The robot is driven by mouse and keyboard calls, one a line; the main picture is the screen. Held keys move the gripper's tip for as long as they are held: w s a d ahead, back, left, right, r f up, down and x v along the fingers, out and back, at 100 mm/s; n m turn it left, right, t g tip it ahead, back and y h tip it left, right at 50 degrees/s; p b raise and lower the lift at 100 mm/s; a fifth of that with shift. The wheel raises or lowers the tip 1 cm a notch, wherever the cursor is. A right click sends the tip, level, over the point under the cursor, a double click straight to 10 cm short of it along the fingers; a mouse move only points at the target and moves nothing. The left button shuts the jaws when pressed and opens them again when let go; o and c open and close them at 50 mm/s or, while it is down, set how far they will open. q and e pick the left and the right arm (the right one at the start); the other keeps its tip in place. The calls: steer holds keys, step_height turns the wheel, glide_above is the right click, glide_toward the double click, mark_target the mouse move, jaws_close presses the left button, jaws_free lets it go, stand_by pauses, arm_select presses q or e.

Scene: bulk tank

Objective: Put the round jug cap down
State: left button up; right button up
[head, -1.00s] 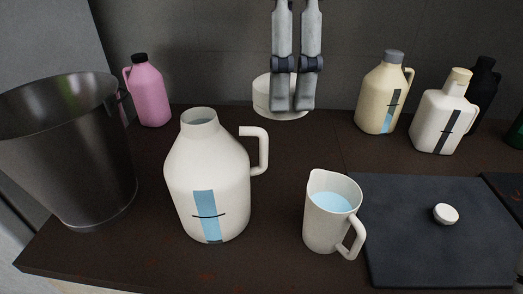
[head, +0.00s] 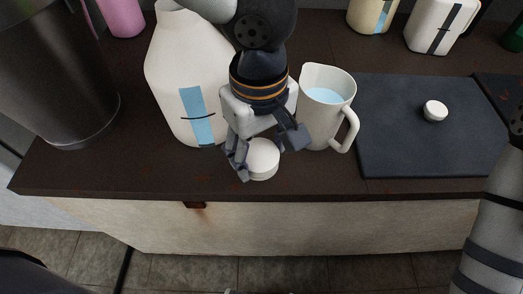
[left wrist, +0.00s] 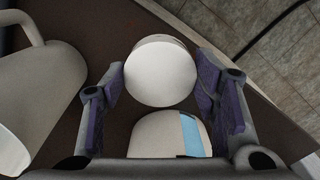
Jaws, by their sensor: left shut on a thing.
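The white round jug cap (head: 263,160) is held between the fingers of my left gripper (head: 266,150), which is shut on it. In the left wrist view the cap's flat round face (left wrist: 160,73) shows between the two fingers. The gripper points down over the counter near its front edge. I cannot tell whether the cap touches the counter. My right gripper is not in view.
A measuring pitcher (head: 325,105) with blue liquid stands just right of the gripper. A small white cap (head: 435,111) lies on the dark mat (head: 400,150). A steel bucket (head: 60,85) stands at left. The dark counter (head: 120,165) is free along its front left.

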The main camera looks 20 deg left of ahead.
mark_target(259, 140)
arm_select(q)
steer(key=w+f, duration=0.1)
steer(key=f, duration=0.1)
steer(key=w+a+f, duration=0.1)
steer(key=f, duration=0.1)
steer(key=shift+w+b, duration=0.3)
steer(key=shift+w, duration=0.05)
steer(key=f, duration=0.3)
steer(key=shift+w+a+f+b, duration=0.1)
steer(key=shift+w+f+b, duration=0.2)
steer(key=shift+f+b, duration=0.1)
steer(key=shift+r, duration=0.2)
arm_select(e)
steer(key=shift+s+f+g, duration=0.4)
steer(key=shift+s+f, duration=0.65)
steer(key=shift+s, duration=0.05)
arm_select(q)
steer(key=shift+f, duration=0.15)
steer(key=o, duration=0.7)
steer(key=shift+o, duration=0.2)
